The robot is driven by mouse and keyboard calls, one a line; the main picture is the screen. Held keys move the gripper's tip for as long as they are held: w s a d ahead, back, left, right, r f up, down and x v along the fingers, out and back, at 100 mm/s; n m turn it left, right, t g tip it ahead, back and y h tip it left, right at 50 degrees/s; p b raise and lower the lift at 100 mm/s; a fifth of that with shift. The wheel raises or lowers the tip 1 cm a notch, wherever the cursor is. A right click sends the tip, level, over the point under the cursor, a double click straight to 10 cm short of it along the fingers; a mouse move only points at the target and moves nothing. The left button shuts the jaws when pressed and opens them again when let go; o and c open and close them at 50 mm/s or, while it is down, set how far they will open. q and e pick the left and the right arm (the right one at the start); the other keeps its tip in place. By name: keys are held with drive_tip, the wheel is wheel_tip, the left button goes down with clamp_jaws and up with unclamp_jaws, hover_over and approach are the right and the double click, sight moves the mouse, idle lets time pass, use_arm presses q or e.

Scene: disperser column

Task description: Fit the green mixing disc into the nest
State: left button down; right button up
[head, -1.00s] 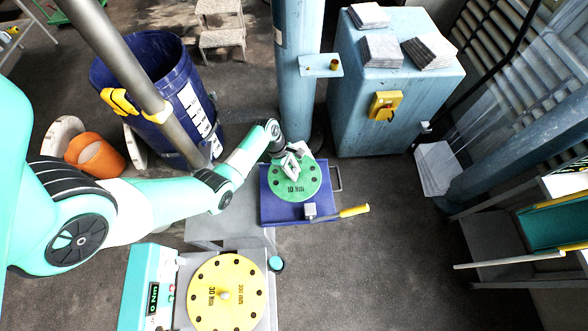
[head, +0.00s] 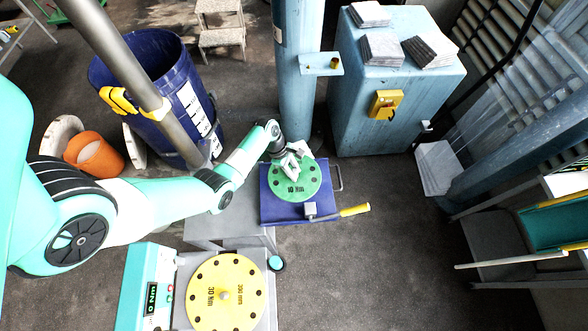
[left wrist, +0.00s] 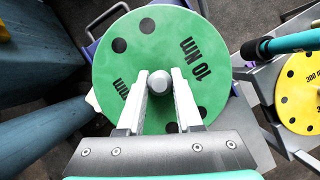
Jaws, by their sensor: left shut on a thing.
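The green mixing disc (head: 297,187) lies over the blue square plate (head: 268,214) in the head view, marked "10 Nm" with dark holes around it. It fills the middle of the left wrist view (left wrist: 120,65). My left gripper (head: 293,168) is shut on the disc's central knob (left wrist: 160,82), one finger on each side. The disc hides whatever is directly under it, so I cannot tell whether it is seated in a nest. My right gripper is in neither view.
A yellow disc (head: 225,295) sits on a stand at the front, beside a teal box with a display (head: 148,290). A tool with a yellow handle (head: 354,210) is at the plate's right edge. A blue column (head: 297,100) stands just behind.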

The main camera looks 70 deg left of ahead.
use_arm(q)
drive_tip(key=c, duration=0.5)
unclamp_jaws()
drive_tip(key=p+v, duration=0.2)
drive_tip(key=v, duration=0.9)
drive_tip(key=shift+s+r+p, duration=0.15)
drive_tip(key=shift+r+p, duration=0.1)
drive_tip(key=shift+p, duration=0.05)
